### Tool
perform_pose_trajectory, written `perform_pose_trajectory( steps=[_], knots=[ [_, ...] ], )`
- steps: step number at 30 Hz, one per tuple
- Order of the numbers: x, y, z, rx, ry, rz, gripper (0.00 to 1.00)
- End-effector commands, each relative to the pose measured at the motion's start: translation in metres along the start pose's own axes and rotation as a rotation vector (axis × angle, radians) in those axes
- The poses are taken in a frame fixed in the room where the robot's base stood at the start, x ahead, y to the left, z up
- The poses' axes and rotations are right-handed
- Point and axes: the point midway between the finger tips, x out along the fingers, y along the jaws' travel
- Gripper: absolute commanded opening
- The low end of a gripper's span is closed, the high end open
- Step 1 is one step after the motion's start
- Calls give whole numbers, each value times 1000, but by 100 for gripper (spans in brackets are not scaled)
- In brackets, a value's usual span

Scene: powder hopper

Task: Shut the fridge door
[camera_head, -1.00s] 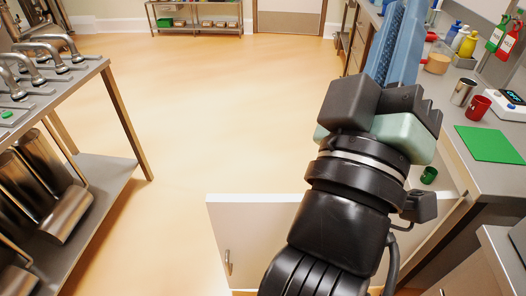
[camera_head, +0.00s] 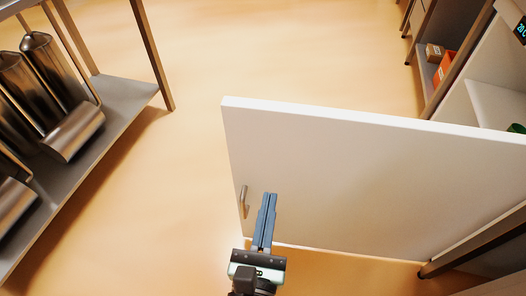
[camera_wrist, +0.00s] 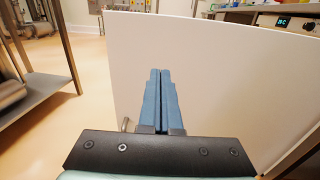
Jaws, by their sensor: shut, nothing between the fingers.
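The white fridge door (camera_head: 360,180) stands wide open, jutting out across the floor from the counter at right. Its metal bar handle (camera_head: 244,201) is near the free left edge. My gripper (camera_head: 268,197) is shut and empty, its blue fingers together in front of the door's face, just right of the handle. In the wrist view the fingertips (camera_wrist: 160,73) point at the white door panel (camera_wrist: 225,75), which fills the middle; I cannot tell whether they touch it. The handle shows low beside the fingers (camera_wrist: 126,124). The fridge interior with a pale shelf (camera_head: 497,103) shows at right.
A metal rack (camera_head: 110,100) with several steel cylinders stands at left. An under-counter shelf with orange and brown boxes (camera_head: 440,65) is at upper right. A dark table leg (camera_head: 470,242) is near the door's right end. Floor between rack and door is clear.

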Motion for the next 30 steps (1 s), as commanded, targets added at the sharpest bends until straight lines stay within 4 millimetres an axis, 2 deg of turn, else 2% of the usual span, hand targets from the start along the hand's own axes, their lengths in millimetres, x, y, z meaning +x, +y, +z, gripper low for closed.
perform_pose_trajectory(
  steps=[5,21,30],
  knots=[
    [12,1,1,-12,0,2,0],
    [102,0,2,-7,-2,0,0],
    [134,0,0,-7,0,1,0]
  ],
)
